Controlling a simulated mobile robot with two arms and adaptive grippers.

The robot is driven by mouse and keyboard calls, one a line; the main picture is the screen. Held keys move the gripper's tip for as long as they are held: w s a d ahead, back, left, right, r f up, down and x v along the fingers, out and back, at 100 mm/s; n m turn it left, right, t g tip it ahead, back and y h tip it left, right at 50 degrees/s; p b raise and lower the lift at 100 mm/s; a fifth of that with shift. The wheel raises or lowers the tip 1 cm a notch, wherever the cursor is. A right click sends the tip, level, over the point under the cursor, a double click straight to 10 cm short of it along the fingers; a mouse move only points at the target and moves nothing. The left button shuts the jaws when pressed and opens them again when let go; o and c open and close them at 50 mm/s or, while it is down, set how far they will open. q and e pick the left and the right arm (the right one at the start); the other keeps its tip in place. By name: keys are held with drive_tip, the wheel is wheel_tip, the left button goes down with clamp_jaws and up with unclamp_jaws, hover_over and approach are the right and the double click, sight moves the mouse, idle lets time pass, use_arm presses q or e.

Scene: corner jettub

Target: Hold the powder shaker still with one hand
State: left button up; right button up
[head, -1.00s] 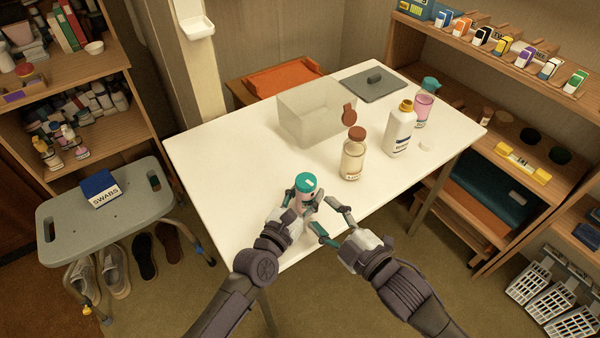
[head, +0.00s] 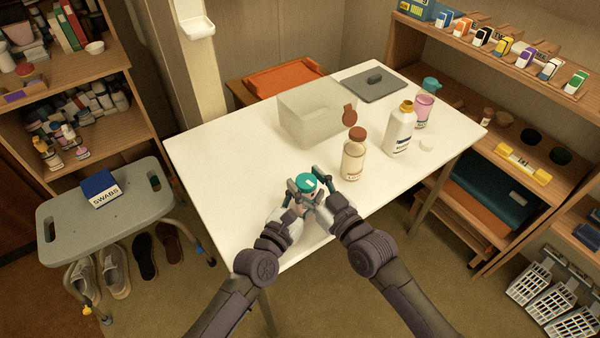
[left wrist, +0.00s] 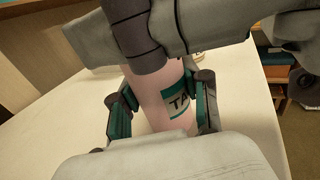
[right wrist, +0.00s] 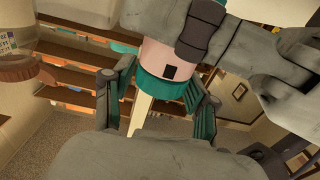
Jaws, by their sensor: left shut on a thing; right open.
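The table's left side is clear.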

drive_tip(key=shift+x, duration=1.35)
drive_tip(key=c, duration=1)
drive_tip(key=shift+c, duration=0.2)
